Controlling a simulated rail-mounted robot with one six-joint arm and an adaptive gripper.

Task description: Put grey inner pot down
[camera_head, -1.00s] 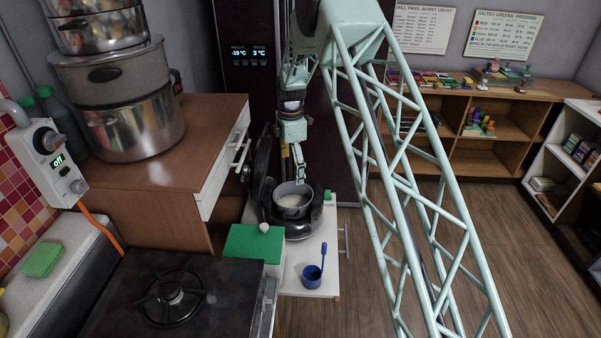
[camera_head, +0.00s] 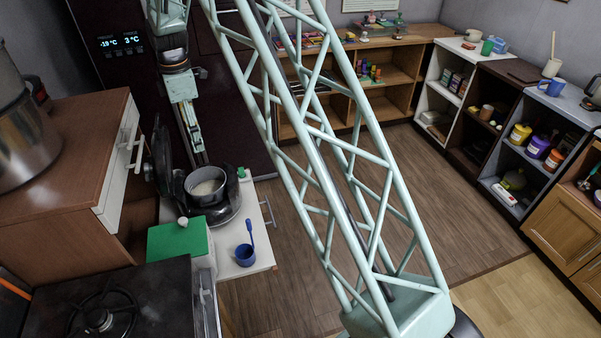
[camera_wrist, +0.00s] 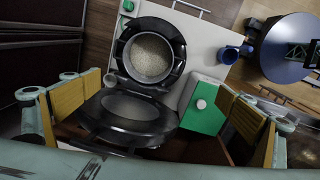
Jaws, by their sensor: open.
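The grey inner pot (camera_head: 205,199) sits upright in the black rice cooker (camera_head: 228,214), with pale rice (camera_head: 208,187) inside. The wrist view shows the pot (camera_wrist: 151,79) from above, seated within the cooker's black ring. The cooker's lid (camera_wrist: 128,112) stands open beside the pot. My gripper (camera_head: 202,160) hangs by the pot's far side in the head view, apart from it as far as I can tell. In the wrist view its yellow-padded fingers (camera_wrist: 155,118) are wide apart with nothing between them.
A black stove (camera_head: 150,300) is in front. A wooden cabinet (camera_head: 75,170) rises to the left. Open floor lies to the right.

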